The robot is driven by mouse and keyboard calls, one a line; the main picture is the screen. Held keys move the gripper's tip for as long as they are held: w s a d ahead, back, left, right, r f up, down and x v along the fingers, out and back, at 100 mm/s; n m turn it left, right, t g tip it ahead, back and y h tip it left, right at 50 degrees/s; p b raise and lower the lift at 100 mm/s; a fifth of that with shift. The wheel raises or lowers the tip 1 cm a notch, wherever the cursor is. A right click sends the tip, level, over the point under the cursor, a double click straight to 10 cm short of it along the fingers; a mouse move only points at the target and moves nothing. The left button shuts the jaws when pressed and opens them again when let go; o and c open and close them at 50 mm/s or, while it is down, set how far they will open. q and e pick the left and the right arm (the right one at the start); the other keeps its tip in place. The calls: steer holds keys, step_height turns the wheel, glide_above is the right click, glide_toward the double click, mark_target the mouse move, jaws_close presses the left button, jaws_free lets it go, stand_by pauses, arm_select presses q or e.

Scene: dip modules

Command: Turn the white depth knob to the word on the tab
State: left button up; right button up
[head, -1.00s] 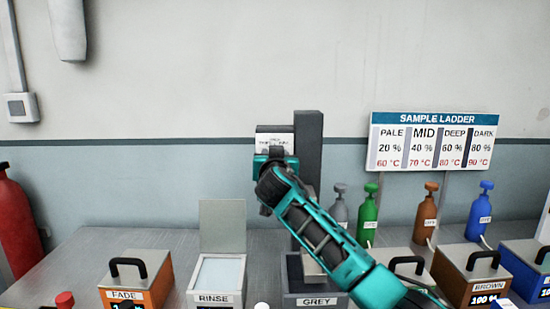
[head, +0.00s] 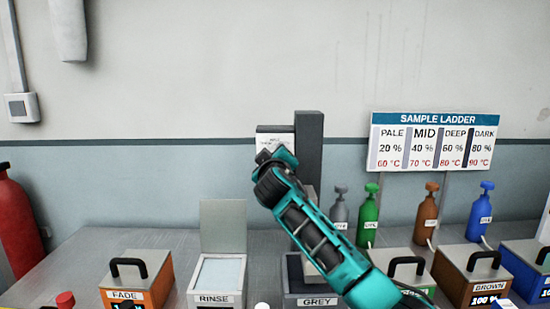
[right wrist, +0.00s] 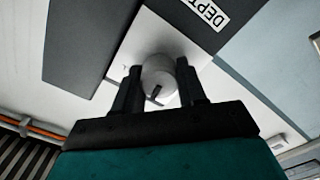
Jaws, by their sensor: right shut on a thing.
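The white depth knob (right wrist: 158,72) sits on a white plate (right wrist: 190,32) in the right wrist view. It is round, with a dark pointer mark on the side nearest the camera. My right gripper (right wrist: 158,85) is shut on the knob, with one dark finger on each side. A label (right wrist: 208,12), cut off by the frame edge, reads "DEPT". In the head view my right gripper (head: 274,158) is in front of a white panel (head: 274,131) beside a dark grey column (head: 308,150), and hides the knob. The panel's small writing is unreadable. My left gripper is out of view.
A sample ladder sign (head: 435,140) stands at the right, above several coloured bottles. On the bench are an orange FADE box (head: 135,283), a RINSE tank (head: 216,298), a GREY tank (head: 316,301) and a BROWN box (head: 476,281). A red cylinder (head: 18,225) stands at far left.

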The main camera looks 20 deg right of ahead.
steer(key=n, duration=0.5)
steer(key=shift+a+r+n, duration=0.15)
steer(key=shift+n, duration=0.25)
stand_by(0.3)
steer(key=o, duration=0.9)
steer(key=shift+o, duration=0.7)
steer(key=shift+f, duration=0.2)
steer(key=b+v, duration=0.1)
steer(key=v, duration=1.2)
steer(key=shift+w+r, duration=0.1)
